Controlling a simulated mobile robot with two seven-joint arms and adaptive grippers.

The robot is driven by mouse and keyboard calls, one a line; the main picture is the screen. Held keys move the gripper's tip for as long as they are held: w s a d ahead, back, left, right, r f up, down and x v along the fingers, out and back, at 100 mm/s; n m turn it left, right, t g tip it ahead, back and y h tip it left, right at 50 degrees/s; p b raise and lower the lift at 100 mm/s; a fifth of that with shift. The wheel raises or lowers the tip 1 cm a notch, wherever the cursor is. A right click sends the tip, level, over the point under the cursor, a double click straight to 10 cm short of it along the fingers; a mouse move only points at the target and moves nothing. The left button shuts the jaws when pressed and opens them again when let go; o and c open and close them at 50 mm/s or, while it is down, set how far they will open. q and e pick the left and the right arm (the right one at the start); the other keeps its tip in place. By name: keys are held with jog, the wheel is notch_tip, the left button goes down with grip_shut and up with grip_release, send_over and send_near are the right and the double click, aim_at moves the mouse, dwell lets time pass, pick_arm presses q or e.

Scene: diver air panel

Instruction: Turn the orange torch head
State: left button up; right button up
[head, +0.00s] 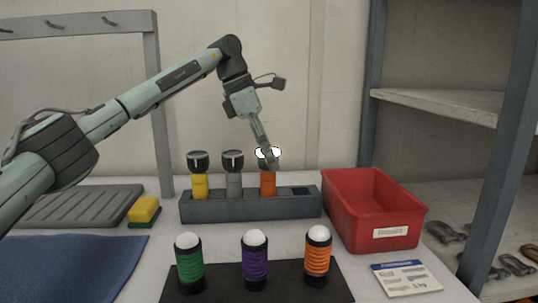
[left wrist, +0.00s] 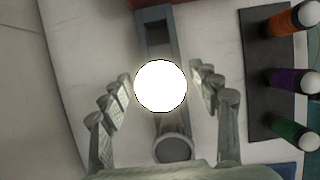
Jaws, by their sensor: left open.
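The orange torch (head: 268,186) stands upright in a dark grey rack (head: 250,209), right of a grey torch (head: 234,184) and a yellow torch (head: 200,186). Its head is largely hidden by my left gripper (head: 267,158), which points down over it. White light shows at the head. In the left wrist view the lit lens (left wrist: 160,86) is a bright white disc between the two open finger sets of my left gripper (left wrist: 161,78). A gap shows on both sides; I cannot tell whether any finger touches. My right gripper is in neither view.
A red bin (head: 345,215) stands right of the rack. Green, purple and orange white-topped lamps (head: 255,262) stand on a black mat in front. A sponge (head: 144,209), grey tray (head: 80,205) and blue cloth (head: 70,265) lie left. A card (head: 405,278) lies right.

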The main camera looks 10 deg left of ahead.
pick_arm(q)
jog(key=v, duration=1.1)
jog(key=shift+a+r, duration=0.2)
jog(key=shift+r, duration=0.15)
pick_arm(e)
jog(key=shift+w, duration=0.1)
pick_arm(q)
jog(key=shift+s, duration=0.1)
jog(key=d+f+n+t+y+b, duration=0.1)
jog(key=f+n, duration=0.2)
jog(key=d+f+n+t+b, duration=0.1)
jog(key=f+n, duration=0.2)
jog(key=n, duration=0.1)
jog(key=d+f+n+t+y+b, duration=0.1)
jog(key=d+f+n, duration=0.1)
jog(key=f+n, duration=0.1)
jog(key=shift+w+f+y, duration=0.25)
jog(key=shift+f+y, duration=0.05)
jog(key=shift+f, duration=0.2)
jog(key=shift+w+f, duration=0.2)
jog(key=shift+f, duration=0.3)
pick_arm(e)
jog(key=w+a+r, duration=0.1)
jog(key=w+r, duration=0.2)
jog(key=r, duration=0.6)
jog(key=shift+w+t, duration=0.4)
